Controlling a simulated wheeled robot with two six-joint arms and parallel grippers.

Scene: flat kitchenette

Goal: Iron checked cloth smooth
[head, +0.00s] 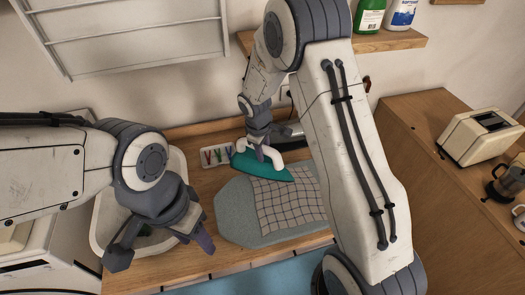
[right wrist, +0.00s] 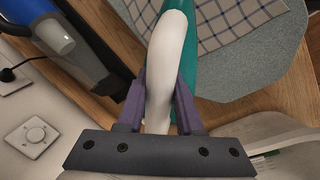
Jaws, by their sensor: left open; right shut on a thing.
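The checked cloth (head: 285,205) lies on a grey-blue ironing mat (head: 235,213) on the wooden counter; part of it also shows in the right wrist view (right wrist: 225,18). The teal iron (head: 270,169) with a white handle sits at the cloth's far left edge. My right gripper (right wrist: 163,88) is shut on the iron's white handle (right wrist: 163,60). Whether the iron's sole touches the cloth, I cannot tell. My left gripper (head: 160,252) is open and empty at the left, over a pale basin (head: 103,212). My right arm hides the right part of the mat.
A blue and black appliance (right wrist: 75,45) lies near the wall. A toaster (head: 480,135) and moka pot (head: 507,183) stand on the right cabinet. A shelf with bottles (head: 369,17) hangs above.

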